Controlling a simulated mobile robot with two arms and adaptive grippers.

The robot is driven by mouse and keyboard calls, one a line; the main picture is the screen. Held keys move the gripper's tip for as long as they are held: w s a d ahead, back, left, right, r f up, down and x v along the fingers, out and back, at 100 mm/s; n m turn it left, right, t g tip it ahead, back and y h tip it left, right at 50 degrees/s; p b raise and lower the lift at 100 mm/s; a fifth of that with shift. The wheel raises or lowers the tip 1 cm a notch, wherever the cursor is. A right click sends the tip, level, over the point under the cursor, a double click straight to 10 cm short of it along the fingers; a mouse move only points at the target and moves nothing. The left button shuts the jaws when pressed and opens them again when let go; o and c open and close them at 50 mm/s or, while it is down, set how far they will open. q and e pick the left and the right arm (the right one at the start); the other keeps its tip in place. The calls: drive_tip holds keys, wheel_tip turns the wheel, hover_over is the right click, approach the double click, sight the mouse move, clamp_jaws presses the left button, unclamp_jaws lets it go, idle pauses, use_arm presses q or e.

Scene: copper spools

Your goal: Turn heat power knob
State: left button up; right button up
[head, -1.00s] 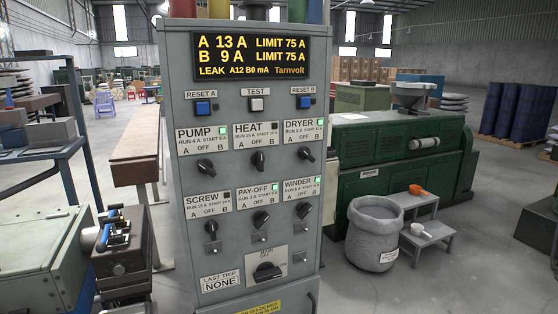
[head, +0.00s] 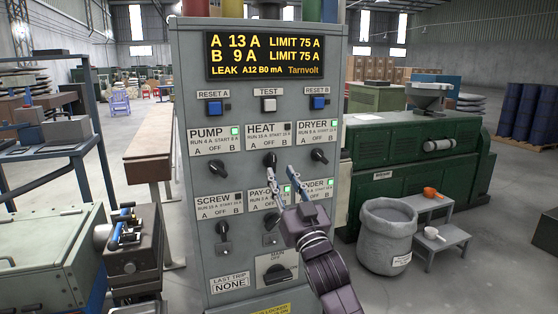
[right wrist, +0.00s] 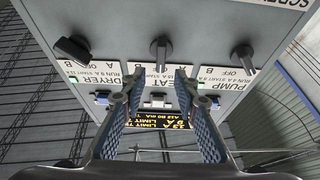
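The heat knob (head: 270,160) is a black rotary knob under the HEAT label on the grey power cabinet (head: 190,260). Its lamp is dark. In the right wrist view the heat knob (right wrist: 160,52) stands upright, in line with the OFF mark, above and between my fingertips. My right gripper (head: 284,170) is open, with its fingers spread and nothing between them, just below and right of the knob in the head view. The right wrist view also shows the gripper (right wrist: 158,76) open and apart from the knob. My left gripper is not in view.
The pump knob (head: 218,168) and dryer knob (head: 319,156) flank the heat knob closely. My right arm partly covers the pay-off and winder panels. The display (head: 265,56) reads A 13 A, B 9 A. A grey bin (head: 387,240) stands right of the cabinet.

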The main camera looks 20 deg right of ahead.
sight(274, 160)
drive_tip(key=p+x, duration=0.2)
drive_tip(key=x, duration=0.4)
drive_tip(key=shift+w, duration=0.35)
drive_tip(key=shift+s, duration=0.1)
clamp_jaws()
